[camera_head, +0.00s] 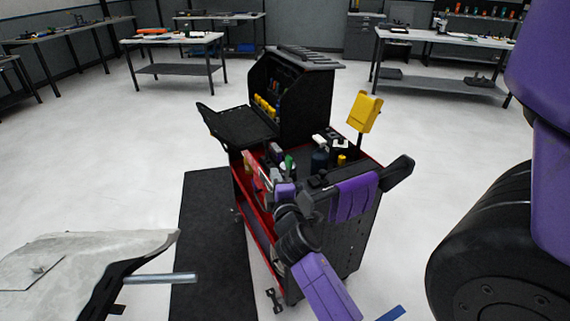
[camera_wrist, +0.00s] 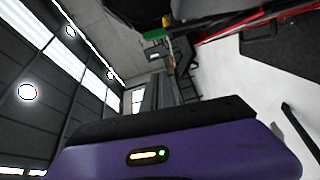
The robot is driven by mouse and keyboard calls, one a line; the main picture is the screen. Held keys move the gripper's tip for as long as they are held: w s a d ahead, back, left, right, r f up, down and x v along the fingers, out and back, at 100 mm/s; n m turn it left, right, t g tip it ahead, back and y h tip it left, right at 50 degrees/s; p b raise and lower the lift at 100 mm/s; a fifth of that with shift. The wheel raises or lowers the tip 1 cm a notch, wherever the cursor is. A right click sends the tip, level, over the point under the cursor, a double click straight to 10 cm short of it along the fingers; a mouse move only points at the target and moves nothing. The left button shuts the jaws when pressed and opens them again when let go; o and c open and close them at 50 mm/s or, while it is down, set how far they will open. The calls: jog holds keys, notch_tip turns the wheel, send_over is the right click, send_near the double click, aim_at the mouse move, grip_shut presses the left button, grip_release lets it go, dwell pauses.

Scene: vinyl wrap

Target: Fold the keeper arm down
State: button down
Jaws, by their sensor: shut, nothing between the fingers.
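A yellow paddle (camera_head: 364,112) on a short dark post stands upright, slightly tilted, at the cart's far right corner. It looks like the keeper arm, though I cannot be sure. My purple and black gripper (camera_head: 397,172) is over the near right side of the cart, in front of and below the yellow paddle and apart from it in the picture. It is shut and empty, but its fingers are hard to make out. In the wrist view a purple housing with a small light fills the bottom, and the yellow paddle does not show.
The cart (camera_head: 340,245) holds several bottles and tools, with a dark cabinet (camera_head: 292,95) behind and a black side shelf (camera_head: 238,126) at left. A black mat (camera_head: 212,245) lies left of it. Workbenches (camera_head: 172,40) stand far back.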

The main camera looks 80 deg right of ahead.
aim_at(287, 160)
jog(key=s+d+p, duration=0.1)
jog(key=d+p, duration=0.2)
jog(key=d, duration=0.3)
jog(key=shift+s+f, duration=0.15)
jog(key=shift+f, duration=0.15)
jog(key=shift+s+r+m+y+p, duration=0.1)
jog(key=shift+r+m+y+p, duration=0.2)
jog(key=shift+m+p, duration=0.45)
jog(key=shift+s+d+m, duration=0.3)
jog(key=shift+m, duration=0.05)
jog(key=shift+s+d+f+m, duration=0.1)
jog(key=shift+f+m, duration=0.1)
jog(key=shift+m, duration=0.2)
